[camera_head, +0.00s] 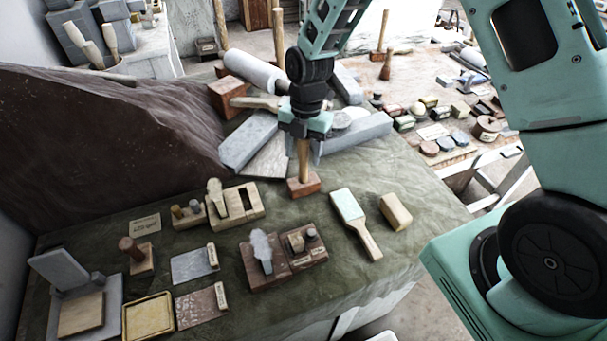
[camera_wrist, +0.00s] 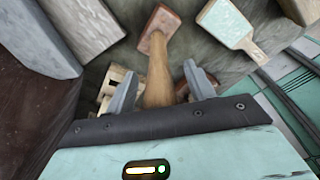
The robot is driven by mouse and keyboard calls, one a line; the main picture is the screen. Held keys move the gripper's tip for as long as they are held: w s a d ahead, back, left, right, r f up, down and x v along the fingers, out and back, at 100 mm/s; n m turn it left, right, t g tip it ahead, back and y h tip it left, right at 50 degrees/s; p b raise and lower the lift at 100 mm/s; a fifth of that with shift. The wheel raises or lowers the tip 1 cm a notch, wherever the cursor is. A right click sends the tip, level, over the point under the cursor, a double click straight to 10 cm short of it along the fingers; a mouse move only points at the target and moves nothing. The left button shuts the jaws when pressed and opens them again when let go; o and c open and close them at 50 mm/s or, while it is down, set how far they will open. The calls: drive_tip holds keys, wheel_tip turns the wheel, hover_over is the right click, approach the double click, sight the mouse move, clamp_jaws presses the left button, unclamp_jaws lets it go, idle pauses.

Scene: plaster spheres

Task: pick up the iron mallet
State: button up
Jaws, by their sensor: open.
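A mallet stands upright on its head on the green-draped table, with a rust-brown block head (camera_head: 304,187) and a pale wooden handle (camera_head: 304,163) pointing up. I take it for the iron mallet. My gripper (camera_head: 304,148) is above the head, pointing down, at the upper part of the handle. In the wrist view my gripper (camera_wrist: 162,72) is open, with one grey finger on each side of the handle (camera_wrist: 159,62). The mallet head (camera_wrist: 155,38) shows beyond the fingertips. The top of the handle is hidden by my gripper. I cannot tell whether either finger touches the handle.
Grey stone slabs (camera_head: 247,140) lie close behind and left of my gripper. A pale green-faced paddle (camera_head: 347,205) and a wooden block (camera_head: 395,211) lie to the right. Small tool blocks (camera_head: 235,203) stand in front left. A large dark rock (camera_head: 110,130) fills the left.

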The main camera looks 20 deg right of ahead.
drive_tip(key=c, duration=1.1)
drive_tip(key=shift+o, duration=0.3)
drive_tip(key=shift+w+r, duration=0.1)
drive_tip(key=shift+r, duration=0.05)
